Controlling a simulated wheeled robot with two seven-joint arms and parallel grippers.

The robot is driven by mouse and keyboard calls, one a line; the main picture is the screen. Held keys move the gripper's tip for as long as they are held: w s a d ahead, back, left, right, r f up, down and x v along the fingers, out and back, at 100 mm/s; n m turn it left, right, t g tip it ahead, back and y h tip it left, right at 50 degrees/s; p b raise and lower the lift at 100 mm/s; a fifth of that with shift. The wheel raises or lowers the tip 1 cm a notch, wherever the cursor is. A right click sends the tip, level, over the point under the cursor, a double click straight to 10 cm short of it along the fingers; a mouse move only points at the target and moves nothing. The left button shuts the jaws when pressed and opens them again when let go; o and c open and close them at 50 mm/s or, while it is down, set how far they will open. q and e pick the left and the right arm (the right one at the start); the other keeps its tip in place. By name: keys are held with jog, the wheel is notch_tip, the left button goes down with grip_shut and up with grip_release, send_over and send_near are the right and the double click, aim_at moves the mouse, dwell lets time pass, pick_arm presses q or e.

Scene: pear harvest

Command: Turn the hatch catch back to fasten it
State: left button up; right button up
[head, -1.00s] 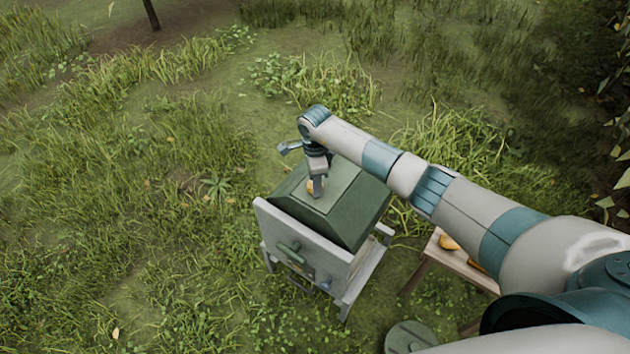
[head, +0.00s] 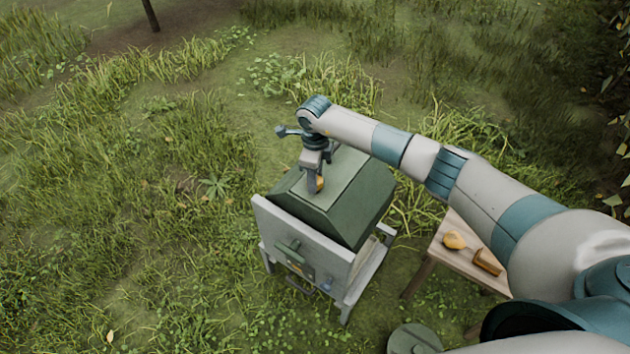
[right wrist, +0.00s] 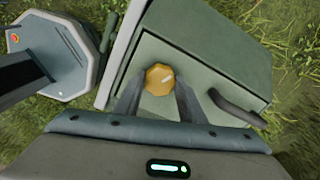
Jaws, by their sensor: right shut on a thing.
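The yellow, lobed catch knob (right wrist: 160,79) sits on the green hatch lid (right wrist: 200,72) in the right wrist view. In the head view the green lid (head: 345,205) tops a grey-white box, and a bit of the yellow knob (head: 320,184) shows beside a finger. My right gripper (head: 315,186) reaches down onto the lid from above. Its two fingers (right wrist: 158,92) stand on either side of the knob, shut on it. Where the catch points is hidden. My left gripper is not in view.
A wooden table (head: 465,262) with a yellow pear (head: 453,240) and a brown block-like thing (head: 487,262) stands right of the box. A dark curved handle (right wrist: 236,108) lies near the knob. Grass around the box's left side is open.

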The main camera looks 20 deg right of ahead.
jog(key=m+b, duration=0.2)
jog(key=m, duration=0.4)
jog(key=shift+m, duration=0.3)
jog(key=m+b, duration=0.1)
jog(key=m, duration=0.2)
jog(key=shift+m, duration=1.7)
jog(key=o, duration=1)
jog(key=shift+o, duration=0.2)
jog(key=shift+r, duration=0.1)
